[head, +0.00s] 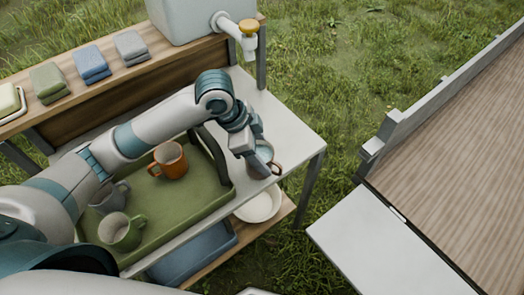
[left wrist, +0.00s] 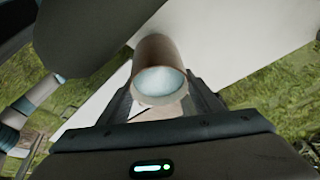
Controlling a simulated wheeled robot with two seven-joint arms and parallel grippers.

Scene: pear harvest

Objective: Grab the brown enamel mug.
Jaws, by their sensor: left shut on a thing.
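The brown enamel mug (head: 262,164) is at the right end of the white table, beside the green tray, with its handle toward the right. My left gripper (head: 254,158) is shut on the mug. In the left wrist view, the mug (left wrist: 163,60) stands between the two fingers of my left gripper (left wrist: 160,105), its pale inside visible through the opening. Whether the mug touches the tabletop cannot be told. My right gripper is not in view.
A green tray (head: 190,212) holds an orange mug (head: 170,160), a grey mug (head: 108,198) and a green mug (head: 122,232). A white bowl (head: 262,206) and blue bin (head: 195,254) sit on the lower shelf. Folded cloths (head: 90,64) and a water tank (head: 185,18) stand on the upper shelf.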

